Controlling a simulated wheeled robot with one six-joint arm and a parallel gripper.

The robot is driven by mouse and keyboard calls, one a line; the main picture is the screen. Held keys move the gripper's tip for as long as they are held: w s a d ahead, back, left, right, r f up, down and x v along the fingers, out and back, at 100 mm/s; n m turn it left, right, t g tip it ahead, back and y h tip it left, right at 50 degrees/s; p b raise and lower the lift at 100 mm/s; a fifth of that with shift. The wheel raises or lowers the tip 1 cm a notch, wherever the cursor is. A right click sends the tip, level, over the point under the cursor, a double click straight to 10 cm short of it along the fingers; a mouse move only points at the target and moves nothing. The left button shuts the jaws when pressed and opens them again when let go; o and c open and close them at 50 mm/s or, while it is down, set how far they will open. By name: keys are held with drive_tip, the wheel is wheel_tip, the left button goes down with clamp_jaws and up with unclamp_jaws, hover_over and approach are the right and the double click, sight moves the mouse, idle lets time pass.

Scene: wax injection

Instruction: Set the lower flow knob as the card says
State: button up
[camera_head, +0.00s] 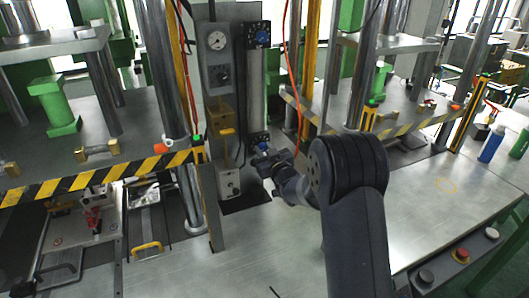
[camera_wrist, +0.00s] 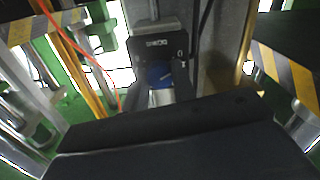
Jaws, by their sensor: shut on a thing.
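The lower flow knob is blue and sits on a black block (camera_wrist: 160,44) with small white lettering that I cannot read surely. In the wrist view the blue knob (camera_wrist: 159,75) has a pale pointer line and lies between my finger ends. My gripper (camera_head: 264,163) reaches the lower block from the right in the head view and is shut on the knob. The upper flow knob (camera_head: 262,38) is a similar blue one on a black block higher on the same column. I cannot make out the card.
A grey box with a round gauge (camera_head: 217,41) stands left of the column. An orange hose (camera_head: 285,55) hangs close by on the right. Striped barriers (camera_head: 90,180) cross on both sides. The bench top at right (camera_head: 445,215) is mostly clear.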

drive_tip(key=m+b, duration=0.2)
drive_tip(key=shift+f+b, duration=0.25)
drive_tip(key=shift+b, duration=0.05)
drive_tip(key=m+b, duration=0.2)
drive_tip(key=shift+m, duration=0.3)
drive_tip(key=m+b, duration=0.1)
drive_tip(key=m, duration=0.2)
drive_tip(key=shift+r, duration=0.2)
drive_tip(key=shift+m, duration=1.7)
drive_tip(key=o, duration=1)
